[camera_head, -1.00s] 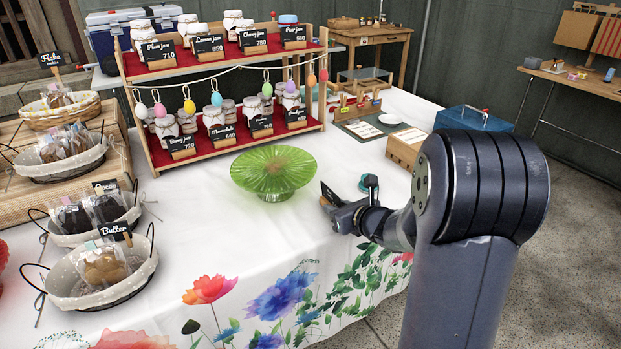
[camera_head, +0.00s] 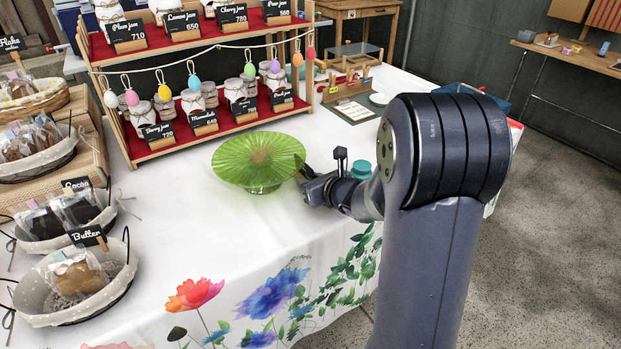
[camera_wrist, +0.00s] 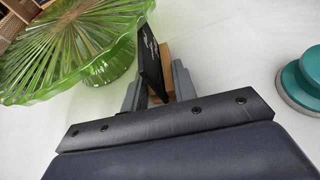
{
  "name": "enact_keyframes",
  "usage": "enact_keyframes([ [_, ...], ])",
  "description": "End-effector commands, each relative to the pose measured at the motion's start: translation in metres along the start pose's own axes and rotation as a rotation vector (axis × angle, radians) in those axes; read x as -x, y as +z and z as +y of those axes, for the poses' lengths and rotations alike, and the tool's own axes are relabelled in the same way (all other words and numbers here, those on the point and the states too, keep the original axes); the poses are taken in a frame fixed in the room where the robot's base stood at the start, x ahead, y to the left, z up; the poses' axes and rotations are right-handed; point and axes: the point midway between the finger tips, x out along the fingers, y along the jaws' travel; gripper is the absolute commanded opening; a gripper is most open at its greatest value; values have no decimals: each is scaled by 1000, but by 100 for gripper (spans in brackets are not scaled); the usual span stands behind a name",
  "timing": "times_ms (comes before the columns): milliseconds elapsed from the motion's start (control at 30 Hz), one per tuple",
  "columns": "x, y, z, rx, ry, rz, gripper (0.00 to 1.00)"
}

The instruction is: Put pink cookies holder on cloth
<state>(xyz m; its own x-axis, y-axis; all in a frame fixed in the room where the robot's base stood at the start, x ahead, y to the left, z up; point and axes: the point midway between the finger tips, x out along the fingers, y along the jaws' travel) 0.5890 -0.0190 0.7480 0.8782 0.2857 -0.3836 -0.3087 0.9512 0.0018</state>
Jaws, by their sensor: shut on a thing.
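The pink cookies holder appears to be a small black sign card (camera_wrist: 151,62) with white writing on a wooden block; the writing is too small to read. My gripper (camera_wrist: 157,92) is shut on it. In the head view my gripper (camera_head: 306,181) is low over the white flowered cloth (camera_head: 175,235), just right of a green glass cake stand (camera_head: 258,158). The holder shows there only as a dark sliver by the stand's rim. The stand's scalloped rim (camera_wrist: 80,38) is close left of the card in the wrist view. I cannot tell whether the holder touches the cloth.
A teal round object (camera_head: 361,170) stands behind my wrist, and at right in the wrist view (camera_wrist: 307,72). A jam rack (camera_head: 160,150) with price signs is at the back. Baskets of cookies (camera_head: 122,283) line the left. The cloth's front middle is clear.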

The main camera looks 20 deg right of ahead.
Motion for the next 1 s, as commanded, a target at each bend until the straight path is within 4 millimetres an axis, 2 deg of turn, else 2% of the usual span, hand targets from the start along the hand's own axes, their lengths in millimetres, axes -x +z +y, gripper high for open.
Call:
enact_keyframes([
  [233, -2, -4, 0, 0, 1, 0, 5],
  [267, -2, -4, 0, 0, 1, 0, 27],
  [500, -1, -3, 0, 0, 1, 0, 47],
  [867, 0, 1, 0, 0, 1, 0, 48],
  [1000, 22, 2, -1, 1, -1, 0, 48],
])
